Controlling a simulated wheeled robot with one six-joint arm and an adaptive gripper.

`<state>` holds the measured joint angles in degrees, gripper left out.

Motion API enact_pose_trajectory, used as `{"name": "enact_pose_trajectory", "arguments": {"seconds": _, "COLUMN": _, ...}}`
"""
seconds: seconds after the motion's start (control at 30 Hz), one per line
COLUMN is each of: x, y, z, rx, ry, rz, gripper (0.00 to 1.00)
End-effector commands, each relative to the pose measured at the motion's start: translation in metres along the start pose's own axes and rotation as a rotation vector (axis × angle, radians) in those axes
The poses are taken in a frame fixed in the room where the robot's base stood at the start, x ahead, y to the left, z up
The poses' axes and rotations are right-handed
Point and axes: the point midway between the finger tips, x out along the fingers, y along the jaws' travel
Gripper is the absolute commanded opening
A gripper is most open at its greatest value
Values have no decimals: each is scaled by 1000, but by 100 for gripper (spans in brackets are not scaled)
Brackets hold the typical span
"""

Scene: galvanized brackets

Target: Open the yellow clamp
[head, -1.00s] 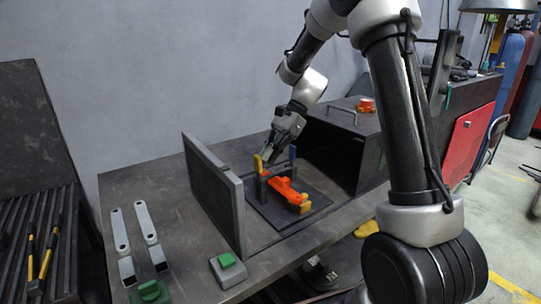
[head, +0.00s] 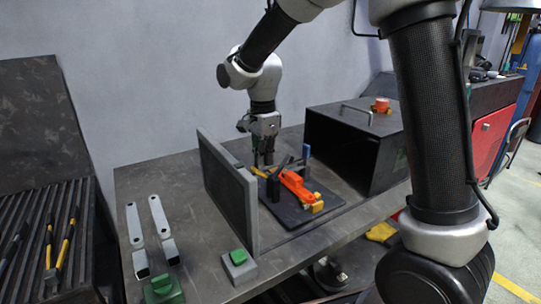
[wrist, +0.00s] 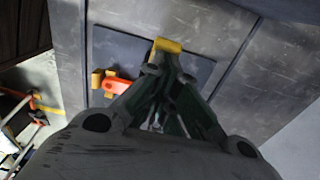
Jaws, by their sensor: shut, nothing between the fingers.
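The yellow clamp's handle (head: 258,172) lies low, slanting out to the left at the back left of the dark fixture plate (head: 328,205). In the wrist view the yellow handle end (wrist: 167,45) is just beyond my fingertips; I cannot tell whether they touch it. My gripper (head: 263,163) points down at the handle, shut and empty. An orange bracket part (head: 296,186) sits on the plate, with a yellow block (head: 317,207) at its front end. A blue handle (head: 306,153) stands upright at the back of the plate.
A dark upright panel (head: 228,190) stands left of the plate. A dark open box (head: 345,140) with a handle on top stands right. Two galvanized brackets (head: 134,225) and green-button boxes (head: 239,264) lie at the front left.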

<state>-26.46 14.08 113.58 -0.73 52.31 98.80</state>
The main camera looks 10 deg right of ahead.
Motion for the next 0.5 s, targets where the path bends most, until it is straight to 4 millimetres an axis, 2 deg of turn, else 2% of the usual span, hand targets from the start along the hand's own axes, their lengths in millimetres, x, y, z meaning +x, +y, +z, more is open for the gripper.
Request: {"name": "enact_pose_trajectory", "arguments": {"seconds": 0.5, "x": 20, "y": 1, "z": 30, "rx": 0, "ry": -2, "rz": 3, "gripper": 0}}
